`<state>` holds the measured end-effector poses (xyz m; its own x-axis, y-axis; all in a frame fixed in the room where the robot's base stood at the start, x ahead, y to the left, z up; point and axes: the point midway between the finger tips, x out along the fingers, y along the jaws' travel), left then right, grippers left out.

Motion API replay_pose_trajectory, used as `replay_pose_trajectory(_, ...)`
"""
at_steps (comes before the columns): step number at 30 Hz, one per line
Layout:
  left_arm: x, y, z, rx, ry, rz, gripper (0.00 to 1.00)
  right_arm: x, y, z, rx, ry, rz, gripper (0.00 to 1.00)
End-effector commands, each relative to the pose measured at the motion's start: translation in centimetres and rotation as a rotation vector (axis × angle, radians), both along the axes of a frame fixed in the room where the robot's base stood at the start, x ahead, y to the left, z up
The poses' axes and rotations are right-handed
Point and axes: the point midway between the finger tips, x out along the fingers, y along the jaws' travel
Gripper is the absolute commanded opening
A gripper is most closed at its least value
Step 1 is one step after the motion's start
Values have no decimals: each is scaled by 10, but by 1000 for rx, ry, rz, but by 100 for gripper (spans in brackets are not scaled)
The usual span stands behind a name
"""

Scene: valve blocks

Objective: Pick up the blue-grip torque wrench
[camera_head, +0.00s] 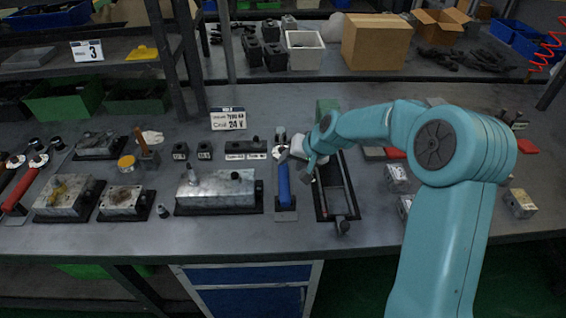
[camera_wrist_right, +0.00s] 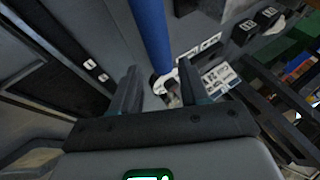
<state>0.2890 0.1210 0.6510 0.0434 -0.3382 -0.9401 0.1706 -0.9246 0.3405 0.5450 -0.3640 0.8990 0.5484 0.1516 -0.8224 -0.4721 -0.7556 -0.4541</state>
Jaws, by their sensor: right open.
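The blue-grip torque wrench (camera_head: 284,188) lies on a dark holder on the bench, its handle toward me. Its blue grip also shows in the right wrist view (camera_wrist_right: 152,38), beyond the fingertips, with the metal head end lower, seen between the fingers. My right gripper (camera_wrist_right: 158,80) is open, and nothing shows held between its fingers. In the head view the right gripper (camera_head: 306,165) is just right of the wrench, near its upper part. I cannot tell how high it is above the wrench or whether it touches. My left gripper is not in view.
A metal block (camera_head: 217,188) on a dark tray stands left of the wrench. A black frame (camera_head: 349,190) lies just right of it. A label sign (camera_head: 228,119) stands behind. Bare bench runs along the front.

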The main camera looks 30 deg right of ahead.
Motion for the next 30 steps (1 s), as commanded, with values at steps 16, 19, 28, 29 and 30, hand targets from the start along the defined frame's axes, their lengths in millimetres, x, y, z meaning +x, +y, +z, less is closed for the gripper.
replay_pose_trajectory(16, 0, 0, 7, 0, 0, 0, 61, 35, 7, -46, 1, 0, -1, 45)
replay_pose_trajectory(19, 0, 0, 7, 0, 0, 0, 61, 35, 7, -46, 0, -1, 0, 45)
replay_pose_trajectory(28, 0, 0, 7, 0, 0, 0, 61, 35, 7, -44, -1, -4, -1, 0)
replay_pose_trajectory(29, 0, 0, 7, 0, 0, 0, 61, 35, 7, -44, -1, -4, -1, 0)
replay_pose_trajectory(30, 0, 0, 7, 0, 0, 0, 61, 35, 7, -44, -1, -4, -1, 0)
